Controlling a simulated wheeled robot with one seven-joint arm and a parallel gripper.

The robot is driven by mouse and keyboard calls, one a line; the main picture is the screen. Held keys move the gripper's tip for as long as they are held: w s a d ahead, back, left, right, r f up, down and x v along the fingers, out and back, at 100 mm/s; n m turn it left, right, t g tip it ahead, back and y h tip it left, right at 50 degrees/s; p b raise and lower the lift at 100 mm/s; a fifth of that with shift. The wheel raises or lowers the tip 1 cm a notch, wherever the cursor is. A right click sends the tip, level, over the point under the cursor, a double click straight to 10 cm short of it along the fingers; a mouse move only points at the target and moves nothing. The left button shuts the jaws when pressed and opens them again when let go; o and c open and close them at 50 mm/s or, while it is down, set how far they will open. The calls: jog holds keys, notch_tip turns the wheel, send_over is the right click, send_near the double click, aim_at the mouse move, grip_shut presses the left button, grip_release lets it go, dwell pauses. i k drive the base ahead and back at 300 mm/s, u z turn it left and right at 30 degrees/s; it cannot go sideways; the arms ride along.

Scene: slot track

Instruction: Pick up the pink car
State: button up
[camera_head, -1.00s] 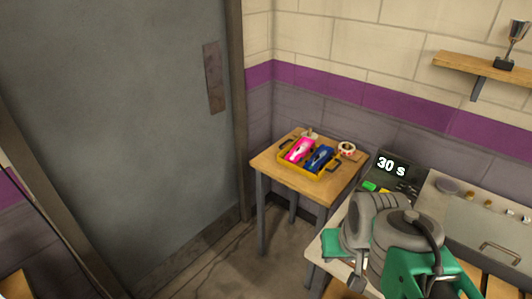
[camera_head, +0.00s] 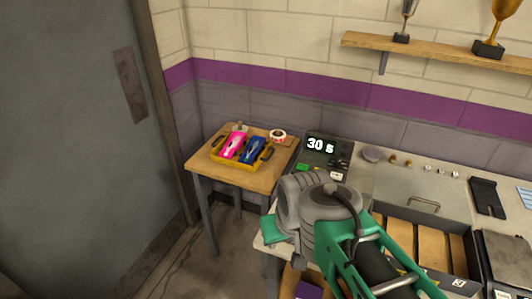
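The pink car (camera_head: 233,145) lies in a yellow tray (camera_head: 221,161) on a small wooden side table (camera_head: 205,171) in the corner. A blue car (camera_head: 253,149) lies beside it on the right in the same tray. My arm, grey and green, shows at the lower right, in front of the workbench and apart from the cars. My gripper's fingers cannot be made out in this view.
A roll of tape (camera_head: 278,136) lies behind the tray. A timer box (camera_head: 325,152) reading 30 s stands on the workbench (camera_head: 442,189) to the right. A shelf (camera_head: 440,52) with trophies hangs above. A grey door (camera_head: 70,150) is at left. Some floor shows before the side table.

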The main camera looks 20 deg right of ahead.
aim_at(235, 141)
jog(key=k, duration=0.65)
jog(key=u, duration=0.65)
jog(key=i, duration=0.9)
jog(key=u, duration=0.8)
jog(key=i, duration=0.95)
jog(key=z, duration=0.05)
